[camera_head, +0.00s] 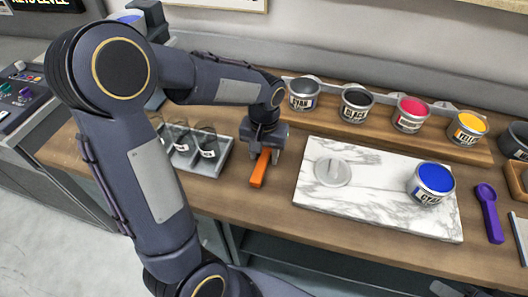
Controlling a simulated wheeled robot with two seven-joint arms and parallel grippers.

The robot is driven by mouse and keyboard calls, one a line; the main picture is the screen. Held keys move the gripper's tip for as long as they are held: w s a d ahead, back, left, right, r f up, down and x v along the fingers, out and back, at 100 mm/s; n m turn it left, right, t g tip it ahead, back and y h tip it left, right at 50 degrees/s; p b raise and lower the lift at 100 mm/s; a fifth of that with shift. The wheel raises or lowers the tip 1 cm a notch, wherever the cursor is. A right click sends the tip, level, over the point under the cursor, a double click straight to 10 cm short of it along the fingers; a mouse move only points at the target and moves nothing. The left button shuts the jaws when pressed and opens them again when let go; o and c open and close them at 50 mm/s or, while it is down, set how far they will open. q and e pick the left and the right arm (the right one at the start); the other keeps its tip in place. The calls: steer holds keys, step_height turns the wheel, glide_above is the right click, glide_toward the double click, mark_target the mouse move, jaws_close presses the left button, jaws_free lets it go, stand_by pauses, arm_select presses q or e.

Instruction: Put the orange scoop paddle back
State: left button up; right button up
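The orange scoop paddle (259,169) is at the front part of the wooden bench, left of the marble slab. Its handle points toward the front edge. My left gripper (265,153) is right over its far end, pointing down, with finger parts on both sides of the orange piece. The far end of the paddle is hidden by the gripper. I cannot tell whether the fingers touch it, or whether it rests on the bench or hangs just above.
The marble slab (385,207) carries an open blue ink tin (432,192) and a grey round lid (333,172). Several ink tins stand on a wooden riser (388,137) behind. A purple scoop (488,208) lies at right. A grey tray (215,167) with clear holders stands left of the gripper.

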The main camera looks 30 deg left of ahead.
mark_target(264, 156)
arm_select(q)
step_height(264, 156, up, 11)
steer(key=s+d+f+t+h, duration=0.1)
steer(key=s+d+t+h, duration=0.1)
steer(key=s, duration=0.6)
steer(key=s+d+f+m+t+h, duration=0.1)
steer(key=s+d+t, duration=0.1)
steer(key=s, duration=0.7)
steer(key=shift+t+h+p, duration=0.3)
steer(key=shift+t+h, duration=0.1)
steer(key=shift+t, duration=0.4)
steer(key=shift+d+f, duration=0.1)
